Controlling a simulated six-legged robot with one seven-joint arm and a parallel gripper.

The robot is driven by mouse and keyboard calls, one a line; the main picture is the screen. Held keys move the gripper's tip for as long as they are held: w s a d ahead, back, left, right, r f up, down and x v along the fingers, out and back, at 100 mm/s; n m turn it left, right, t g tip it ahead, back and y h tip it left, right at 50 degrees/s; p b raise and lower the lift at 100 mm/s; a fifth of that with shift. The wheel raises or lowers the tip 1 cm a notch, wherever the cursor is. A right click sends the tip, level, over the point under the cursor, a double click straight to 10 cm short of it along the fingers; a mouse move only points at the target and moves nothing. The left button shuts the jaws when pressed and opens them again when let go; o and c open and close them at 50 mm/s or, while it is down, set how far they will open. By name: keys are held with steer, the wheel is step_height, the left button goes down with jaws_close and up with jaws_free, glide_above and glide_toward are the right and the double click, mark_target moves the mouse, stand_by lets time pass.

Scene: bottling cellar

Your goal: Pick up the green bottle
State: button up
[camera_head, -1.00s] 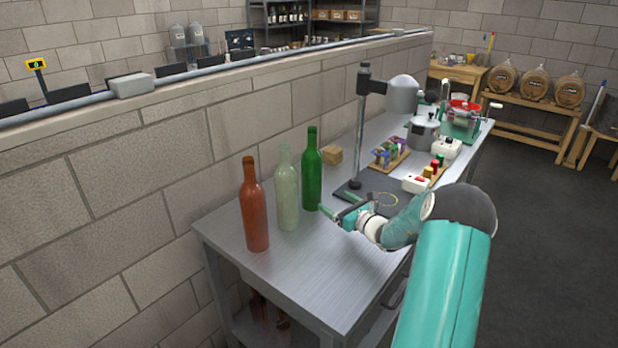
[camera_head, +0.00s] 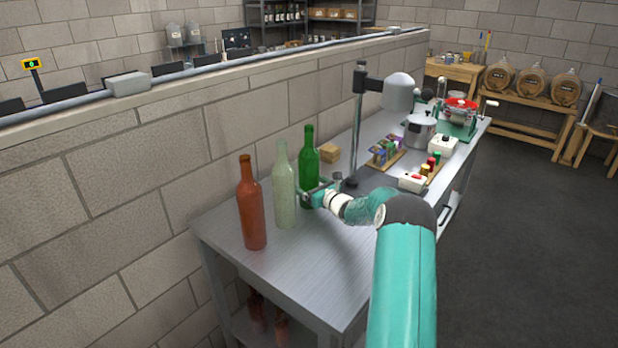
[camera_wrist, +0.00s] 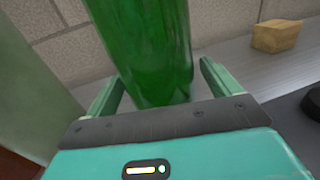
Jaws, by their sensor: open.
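The green bottle (camera_head: 308,160) stands upright on the metal table (camera_head: 300,262), at the right end of a row of three bottles. In the wrist view the green bottle (camera_wrist: 148,50) rises between the two fingers of my gripper (camera_wrist: 155,88). My gripper (camera_head: 315,190) is open, with a finger on each side of the bottle's lower body. A gap shows between the right finger and the bottle; contact on the left cannot be told. The pale green bottle (camera_head: 284,190) stands close on the left, also seen in the wrist view (camera_wrist: 35,85).
A red-brown bottle (camera_head: 251,210) stands at the far left of the row. A wooden block (camera_head: 329,153) and a stand with a pole (camera_head: 357,125) are behind and to the right. A block wall (camera_head: 150,180) runs along the table's back. The table's front is clear.

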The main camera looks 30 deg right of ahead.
mark_target(315, 161)
steer(key=shift+w, duration=0.1)
steer(key=shift+c, duration=0.2)
steer(key=c, duration=1.3)
step_height(315, 161, up, 10)
steer(key=shift+f, duration=0.2)
steer(key=shift+c, duration=0.2)
steer(key=shift+r, duration=0.2)
